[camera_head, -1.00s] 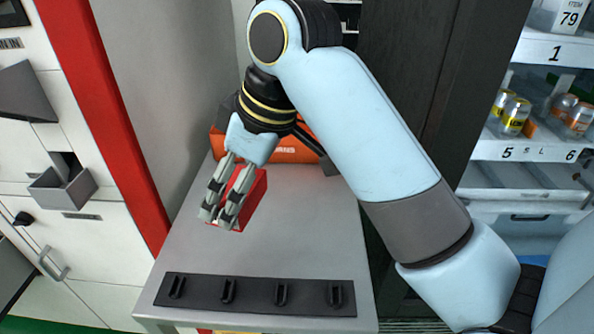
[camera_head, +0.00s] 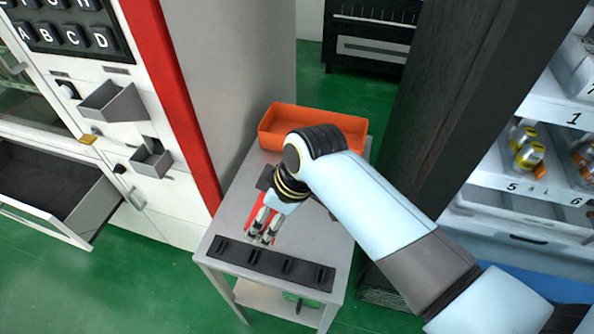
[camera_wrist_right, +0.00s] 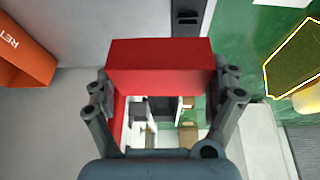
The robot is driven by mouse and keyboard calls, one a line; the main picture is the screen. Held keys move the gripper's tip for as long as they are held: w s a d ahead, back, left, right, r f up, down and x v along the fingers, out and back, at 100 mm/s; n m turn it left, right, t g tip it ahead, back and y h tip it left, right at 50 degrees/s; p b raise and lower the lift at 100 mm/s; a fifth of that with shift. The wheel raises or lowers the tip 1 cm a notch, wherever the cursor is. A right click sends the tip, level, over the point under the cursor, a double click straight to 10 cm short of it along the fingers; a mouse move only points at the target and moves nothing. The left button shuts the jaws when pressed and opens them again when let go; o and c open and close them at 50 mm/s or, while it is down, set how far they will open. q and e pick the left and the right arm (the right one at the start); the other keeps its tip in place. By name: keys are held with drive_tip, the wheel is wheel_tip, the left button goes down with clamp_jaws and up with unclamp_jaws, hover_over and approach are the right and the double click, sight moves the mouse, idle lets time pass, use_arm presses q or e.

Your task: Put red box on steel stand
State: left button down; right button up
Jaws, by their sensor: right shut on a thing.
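The red box (camera_head: 253,206) is between the fingers of my right gripper (camera_head: 264,238) in the head view, mostly hidden by them. In the right wrist view the red box (camera_wrist_right: 160,62) fills the space between the two fingers, and my right gripper (camera_wrist_right: 160,100) is shut on it. A grey steel stand (camera_head: 318,232) with a flat top lies under the gripper. I cannot tell whether the box touches the top or hangs just above it. My left gripper is not in view.
An orange bin (camera_head: 283,137) sits at the back of the stand. A black strip with several hooks (camera_head: 272,264) runs along its front edge. A red-edged white cabinet with an open drawer (camera_head: 60,190) stands left. A dark cabinet and lit shelves (camera_head: 520,150) stand right.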

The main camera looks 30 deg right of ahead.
drive_tip(key=shift+s, duration=0.1)
drive_tip(key=w+d+f, duration=0.2)
drive_tip(key=d+f, duration=0.1)
drive_tip(key=shift+w+d+f, duration=0.1)
drive_tip(key=shift+w+d, duration=0.15)
drive_tip(key=shift+w, duration=0.15)
drive_tip(key=w+d+f+b, duration=0.1)
drive_tip(key=d+f+b, duration=0.1)
drive_tip(key=b, duration=0.1)
drive_tip(key=w+d+f+b, duration=0.2)
drive_tip(key=b, duration=0.2)
drive_tip(key=shift+w+d, duration=0.3)
drive_tip(key=shift+w+d+f+b, duration=0.1)
drive_tip(key=shift+w+d+b, duration=0.3)
drive_tip(key=shift+b, duration=0.25)
wheel_tip(320, 180, down, 4)
drive_tip(key=b, duration=0.4)
drive_tip(key=shift+s, duration=0.1)
